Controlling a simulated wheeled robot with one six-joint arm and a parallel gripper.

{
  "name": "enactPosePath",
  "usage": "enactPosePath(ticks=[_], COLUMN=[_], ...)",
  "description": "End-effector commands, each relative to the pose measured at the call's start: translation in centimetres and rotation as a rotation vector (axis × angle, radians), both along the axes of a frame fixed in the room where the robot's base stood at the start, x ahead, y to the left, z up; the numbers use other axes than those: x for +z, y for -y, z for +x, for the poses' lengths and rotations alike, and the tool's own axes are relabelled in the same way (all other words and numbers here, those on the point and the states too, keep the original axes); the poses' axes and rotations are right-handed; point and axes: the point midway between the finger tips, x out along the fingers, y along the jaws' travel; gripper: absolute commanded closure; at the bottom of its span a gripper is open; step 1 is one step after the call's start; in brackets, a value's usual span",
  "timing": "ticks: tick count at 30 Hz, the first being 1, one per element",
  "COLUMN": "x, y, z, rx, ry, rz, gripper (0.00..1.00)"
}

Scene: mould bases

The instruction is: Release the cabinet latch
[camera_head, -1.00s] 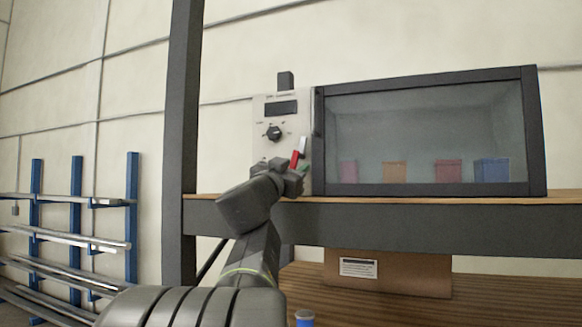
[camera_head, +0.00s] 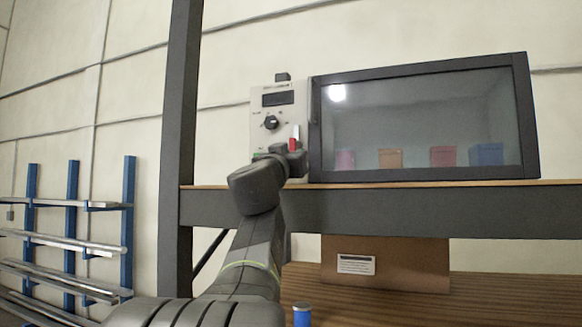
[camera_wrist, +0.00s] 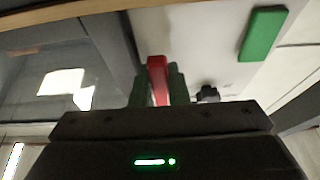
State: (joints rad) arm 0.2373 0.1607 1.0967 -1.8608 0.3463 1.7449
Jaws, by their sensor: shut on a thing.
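The cabinet (camera_head: 425,176) stands on a shelf, with a dark frame and a glass front that looks closed. A pale control panel (camera_head: 266,140) on its left carries a dark display, a black knob (camera_head: 271,122) and a small red latch handle (camera_head: 293,145). My gripper (camera_head: 296,151) is at the panel's lower right. In the wrist view my gripper (camera_wrist: 159,84) has its green fingers on both sides of the red handle (camera_wrist: 157,66), shut on it. My wrist hides the panel's lower part. Whether the latch is released cannot be told.
Several coloured boxes (camera_head: 390,158) sit behind the glass. The shelf edge (camera_head: 420,208) runs below the cabinet, with a dark post (camera_head: 176,150) to the left. A green block (camera_wrist: 263,33) lies flat on the panel in the wrist view. A cardboard box (camera_head: 400,267) is underneath.

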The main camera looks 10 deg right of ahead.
Motion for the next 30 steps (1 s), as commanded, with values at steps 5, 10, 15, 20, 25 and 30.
enactPosePath(ticks=[5, 10, 15, 20, 25, 30], x=[-0.2, -0.1, -0.1, -0.1, -0.2, -1.1], y=[0.1, 0.1, 0.1, 0.1, 0.0, -1.0], z=[0.0, 0.1, 0.1, 0.0, -0.1, -1.6], rx=[0.0, 0.0, 0.0, 0.0, 0.001, 0.002], ry=[-0.015, -0.016, -0.016, -0.015, -0.013, -0.012], rz=[-0.021, -0.02, -0.02, -0.02, -0.02, -0.021], gripper=[1.0, 1.0, 0.68, 0.64, 0.64, 0.64])
